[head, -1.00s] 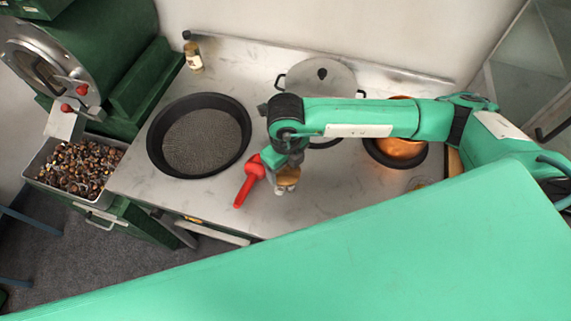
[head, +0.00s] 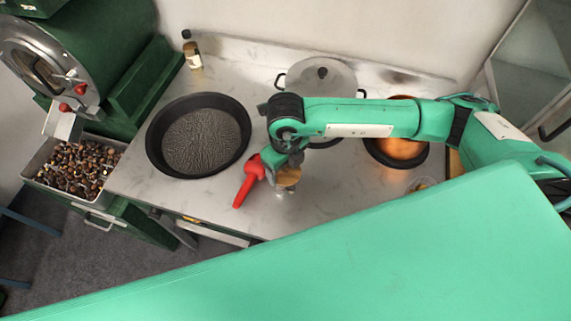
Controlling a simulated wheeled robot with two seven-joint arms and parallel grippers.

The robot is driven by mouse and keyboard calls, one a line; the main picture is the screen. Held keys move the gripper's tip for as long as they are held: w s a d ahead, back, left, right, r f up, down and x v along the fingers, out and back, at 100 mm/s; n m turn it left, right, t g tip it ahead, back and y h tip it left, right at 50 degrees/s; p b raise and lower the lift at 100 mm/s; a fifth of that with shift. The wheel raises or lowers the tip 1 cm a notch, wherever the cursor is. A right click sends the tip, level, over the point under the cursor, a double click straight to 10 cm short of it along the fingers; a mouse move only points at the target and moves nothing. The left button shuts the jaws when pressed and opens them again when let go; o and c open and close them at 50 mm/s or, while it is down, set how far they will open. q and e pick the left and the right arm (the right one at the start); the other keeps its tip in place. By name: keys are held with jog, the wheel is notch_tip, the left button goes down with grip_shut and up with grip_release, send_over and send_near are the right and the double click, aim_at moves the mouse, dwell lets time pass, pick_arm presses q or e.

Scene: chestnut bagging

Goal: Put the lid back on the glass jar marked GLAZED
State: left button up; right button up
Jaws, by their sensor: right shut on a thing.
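My right gripper (head: 286,168) hangs over the counter's front part, seen from above and behind its own wrist. It is shut on a small round tan lid (head: 289,179). A small pale, glassy shape (head: 285,192) shows just below the lid; I cannot tell whether the lid touches it. No GLAZED marking is readable. Another small glass container (head: 422,183) shows at the right, partly hidden by my own teal body. My left gripper is not in view.
A red-handled tool (head: 246,186) lies just left of my right gripper. A wide black pan (head: 153,137), a lidded pot (head: 338,75), a copper-coloured pan (head: 404,148) and a labelled bottle (head: 193,58) stand on the counter (head: 222,212). A chestnut tray (head: 105,199) is far left.

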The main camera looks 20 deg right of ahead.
jog(key=shift+b, duration=0.35)
dwell(0.7)
dwell(0.3)
jog(key=o, duration=1.1)
jog(key=shift+c, duration=0.2)
jog(key=shift+o, duration=0.2)
jog(key=shift+r, duration=0.1)
jog(key=shift+r+p, duration=1.5)
jog(key=shift+r, duration=1.9)
grip_shut()
